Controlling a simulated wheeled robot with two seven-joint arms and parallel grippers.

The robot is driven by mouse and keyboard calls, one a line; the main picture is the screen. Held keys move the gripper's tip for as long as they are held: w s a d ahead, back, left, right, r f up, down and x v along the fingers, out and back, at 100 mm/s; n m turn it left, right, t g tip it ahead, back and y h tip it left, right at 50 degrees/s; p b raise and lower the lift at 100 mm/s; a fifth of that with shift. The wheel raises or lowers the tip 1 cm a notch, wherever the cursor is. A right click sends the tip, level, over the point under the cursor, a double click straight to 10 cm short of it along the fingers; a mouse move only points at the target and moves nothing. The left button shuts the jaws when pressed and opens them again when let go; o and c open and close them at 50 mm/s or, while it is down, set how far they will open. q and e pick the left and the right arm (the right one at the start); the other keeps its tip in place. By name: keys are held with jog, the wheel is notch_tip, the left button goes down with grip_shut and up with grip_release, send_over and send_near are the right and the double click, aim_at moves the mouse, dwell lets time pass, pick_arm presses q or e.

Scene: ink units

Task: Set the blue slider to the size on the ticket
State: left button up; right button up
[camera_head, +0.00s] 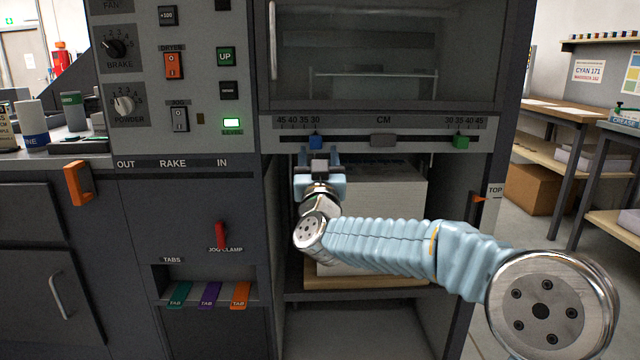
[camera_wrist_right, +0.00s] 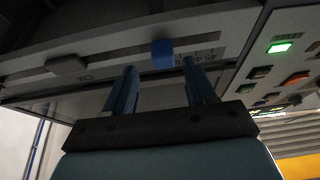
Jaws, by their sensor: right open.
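The blue slider (camera_head: 316,141) sits on the CM scale rail, near the 30 mark of the left scale. My right gripper (camera_head: 318,160) is just below it, open, fingers pointing toward the rail. In the right wrist view the blue slider (camera_wrist_right: 162,54) shows in the gap between the open fingertips (camera_wrist_right: 159,72), closer to the right-hand finger. It is not gripped; I cannot tell whether a finger touches it. I cannot make out a ticket with a size in either view. My left gripper is not in view.
A grey slider (camera_head: 384,140) and a green slider (camera_head: 461,142) share the rail. Below is an open bay with a white paper stack (camera_head: 385,195). A glass-fronted compartment (camera_head: 360,55) is above. The switch panel (camera_head: 172,85) is to the left.

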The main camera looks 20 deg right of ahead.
jog(key=b+v, duration=0.1)
jog(key=v, duration=0.9)
jog(key=shift+w+d, duration=0.1)
jog(key=w+a+f+n+g+y+p, duration=0.1)
jog(key=a+f+g+y, duration=0.15)
jog(key=f, duration=0.85)
jog(key=a+f+n+g+y, duration=0.1)
jog(key=f+g+y, duration=0.2)
jog(key=f, duration=0.9)
jog(key=w+a+f+n+g+y+p, duration=0.1)
jog(key=a+f+g+y, duration=0.15)
jog(key=f, duration=0.85)
jog(key=s+f+g+y+p, duration=0.1)
jog(key=s+f+g, duration=0.4)
jog(key=f, duration=0.4)
jog(key=s+f+g, duration=0.2)
jog(key=s+f, duration=0.6)
jog(key=s+a+f+m+g+y+p, duration=0.1)
jog(key=s+f+g, duration=0.4)
jog(key=s, duration=0.9)
notch_tip(320, 180, down, 3)
jog(key=shift+s+a+m+g, duration=0.3)
jog(key=shift+s+a+g, duration=0.05)
jog(key=shift+a+g, duration=0.1)
jog(key=shift+w, duration=0.1)
